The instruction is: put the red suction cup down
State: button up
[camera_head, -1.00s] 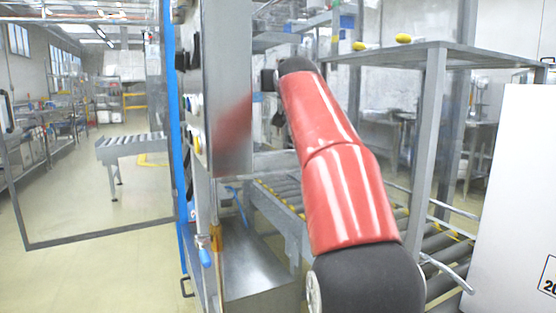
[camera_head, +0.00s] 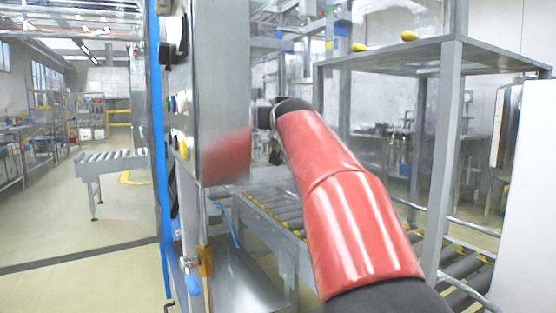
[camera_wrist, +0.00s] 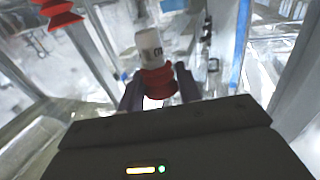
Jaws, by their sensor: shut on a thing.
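In the wrist view my gripper (camera_wrist: 158,88) is shut on a red suction cup (camera_wrist: 157,80) with a white cylindrical top. The cup sits between the two fingers with its white end pointing away from the palm. A second red bellows-shaped suction cup (camera_wrist: 58,13) shows at the top left of the wrist view, apart from my gripper. In the head view my red arm reaches forward beside the metal control cabinet (camera_head: 218,90). The held cup cannot be made out there, and the fingers are not clearly visible.
The steel cabinet with buttons and a blue edge stands close to the left of my arm. A metal-topped frame (camera_head: 440,54) with yellow objects stands at the right. A roller conveyor (camera_head: 270,212) runs behind my arm. Open floor (camera_head: 60,225) lies at the left.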

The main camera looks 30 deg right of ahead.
notch_tip(320, 180, down, 8)
jog(key=shift+r+b, duration=0.1)
jog(key=shift+b, duration=0.65)
jog(key=shift+f+b, duration=0.4)
jog(key=o, duration=1)
jog(key=shift+r, duration=0.15)
